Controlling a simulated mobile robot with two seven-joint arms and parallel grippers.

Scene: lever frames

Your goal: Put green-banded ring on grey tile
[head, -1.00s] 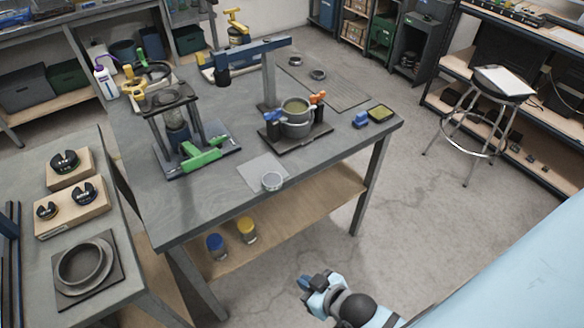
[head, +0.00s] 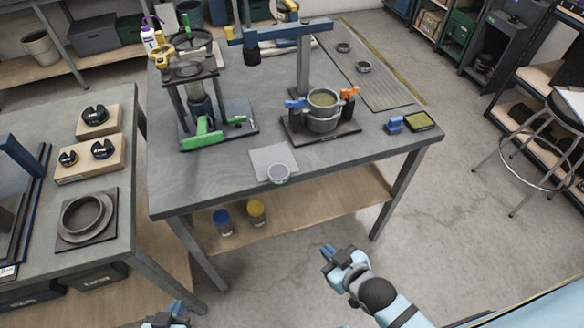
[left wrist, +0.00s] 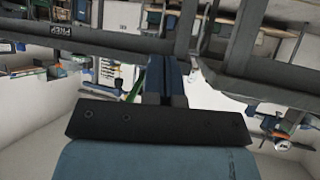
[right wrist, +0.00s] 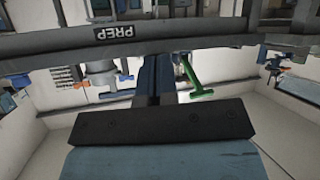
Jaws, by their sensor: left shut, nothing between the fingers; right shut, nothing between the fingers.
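The grey tile (head: 266,158) lies flat near the front edge of the main table. A small pale grey ring (head: 278,173) sits at its front corner, partly over the tile. Two dark rings (head: 343,47) (head: 362,67) lie on the far right of the table. I cannot make out a green band on any of them. My right gripper (head: 329,254) is shut and empty over the floor in front of the table. My left gripper (head: 178,308) is at the bottom edge, partly cut off, shut and empty. Both wrist views show the closed fingers.
On the table stand a press with a green handle (head: 203,134), a blue-armed stand (head: 303,70), a clamped pot (head: 322,110) and a blue block (head: 394,125). A side bench (head: 50,150) stands left. The floor in front is clear; a stool (head: 540,150) stands right.

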